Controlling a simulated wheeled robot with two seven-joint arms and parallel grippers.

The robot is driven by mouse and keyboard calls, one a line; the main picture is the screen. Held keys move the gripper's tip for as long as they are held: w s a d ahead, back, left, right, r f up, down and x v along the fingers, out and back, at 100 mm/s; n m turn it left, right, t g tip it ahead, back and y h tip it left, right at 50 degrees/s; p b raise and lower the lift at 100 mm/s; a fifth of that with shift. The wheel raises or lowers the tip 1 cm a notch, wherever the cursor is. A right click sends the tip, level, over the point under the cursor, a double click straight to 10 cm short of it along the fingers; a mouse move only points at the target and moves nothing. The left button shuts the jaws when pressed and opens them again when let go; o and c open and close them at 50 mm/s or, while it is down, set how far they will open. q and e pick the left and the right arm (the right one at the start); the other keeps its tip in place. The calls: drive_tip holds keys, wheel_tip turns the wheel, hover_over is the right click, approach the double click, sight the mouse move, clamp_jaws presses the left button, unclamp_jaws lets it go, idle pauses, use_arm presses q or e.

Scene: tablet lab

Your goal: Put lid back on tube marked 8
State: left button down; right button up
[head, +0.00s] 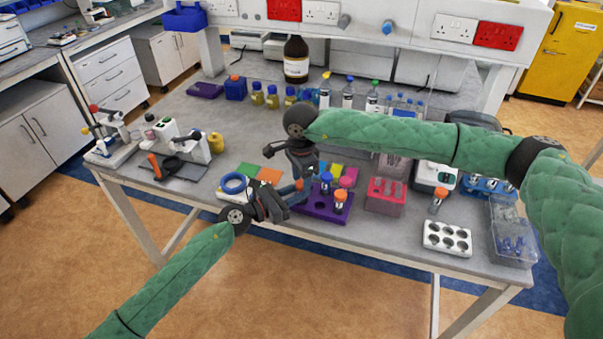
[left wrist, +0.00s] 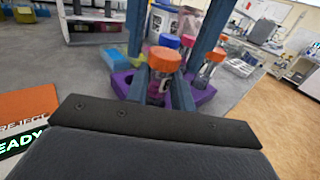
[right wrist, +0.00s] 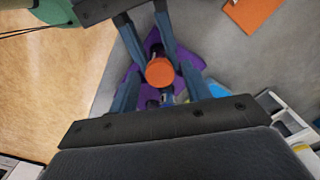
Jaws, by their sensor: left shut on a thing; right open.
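My left gripper (head: 296,192) is shut on a clear tube (left wrist: 157,92) at the front left of the purple rack (head: 320,213). An orange lid (left wrist: 165,59) sits at the tube's top; I cannot tell whether it is seated fully. My right gripper (head: 299,172) is above, pointing down and open. In the right wrist view its fingers stand on either side of the orange lid (right wrist: 160,71), with gaps showing. Another orange-lidded tube (head: 340,199) and a blue-lidded tube (head: 326,182) stand in the rack. No tube number is readable.
A pink rack (head: 386,196) is right of the purple rack, with a white well block (head: 447,239) farther right. A blue tape roll (head: 233,183) and coloured cards (head: 268,174) lie left. Bottles (head: 296,60) stand behind.

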drive_tip(key=c, duration=1)
drive_tip(key=o, duration=1.1)
drive_tip(key=shift+o, duration=0.2)
wheel_tip(320, 180, up, 12)
